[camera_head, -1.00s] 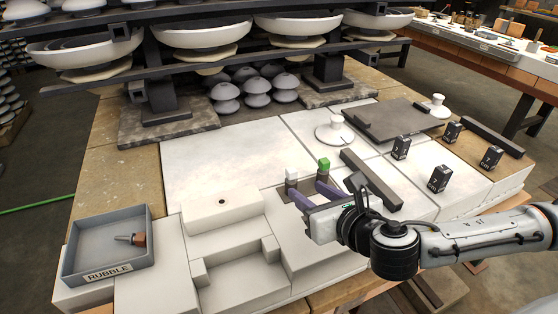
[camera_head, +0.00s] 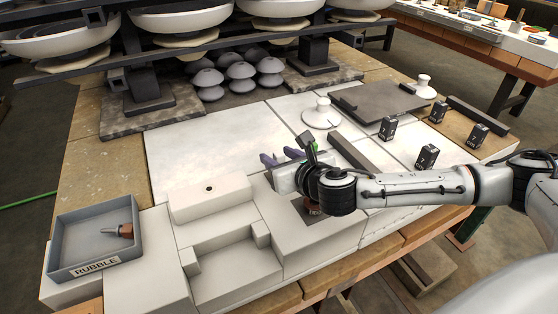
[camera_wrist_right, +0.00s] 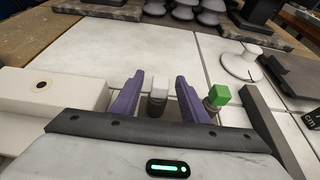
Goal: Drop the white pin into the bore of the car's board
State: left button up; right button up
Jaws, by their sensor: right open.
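The white pin (camera_wrist_right: 160,88) has a white square head on a darker shank. It stands upright between the two purple fingers of my right gripper (camera_wrist_right: 160,79), with gaps on both sides. The gripper (camera_head: 281,158) is open. In the head view it hides the white pin. A green-headed pin (camera_wrist_right: 219,96) stands just right of the right finger, and a bit of its green (camera_head: 314,147) shows behind the gripper. The bore is a dark round hole (camera_head: 209,188) in the top of a raised white block (camera_head: 235,190), left of the gripper; the wrist view shows it too (camera_wrist_right: 41,84). My left gripper is out of view.
A grey RUBBLE tray (camera_head: 62,262) at the left holds a brown-and-dark piece (camera_head: 125,231). A dark bar (camera_head: 350,152) lies right of the gripper. White discs with knobs (camera_head: 322,115) and small black labelled blocks (camera_head: 388,128) stand farther right. The white slab behind is clear.

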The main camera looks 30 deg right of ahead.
jog(key=shift+c, duration=0.2)
grip_shut()
jog(key=shift+r, duration=0.1)
